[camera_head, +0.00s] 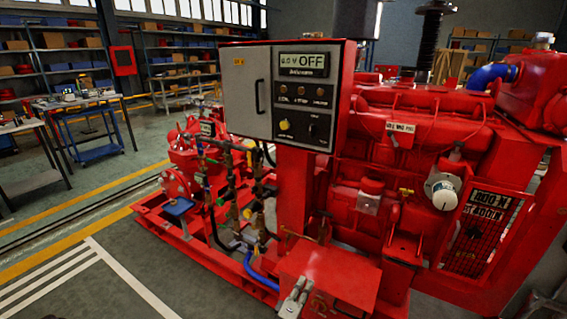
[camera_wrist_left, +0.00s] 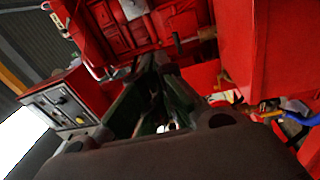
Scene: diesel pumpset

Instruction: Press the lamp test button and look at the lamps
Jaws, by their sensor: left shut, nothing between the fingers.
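The control panel (camera_head: 303,98) is a dark grey plate on a red box, with a display (camera_head: 303,62) reading "0.0 V OFF". Three small lamps (camera_head: 300,91) sit in a row below it and look dim amber-brown. A yellow button (camera_head: 284,125) is at the panel's lower left; its label is too small to read. A black rotary switch (camera_head: 312,129) is to its right. My right gripper is not visible.
A light grey door (camera_head: 246,92) with a black handle is left of the panel. The engine (camera_head: 400,130) stands close on the right. Pipes and valves (camera_head: 235,180) are left of the red post. Open floor (camera_head: 110,285) lies at the lower left.

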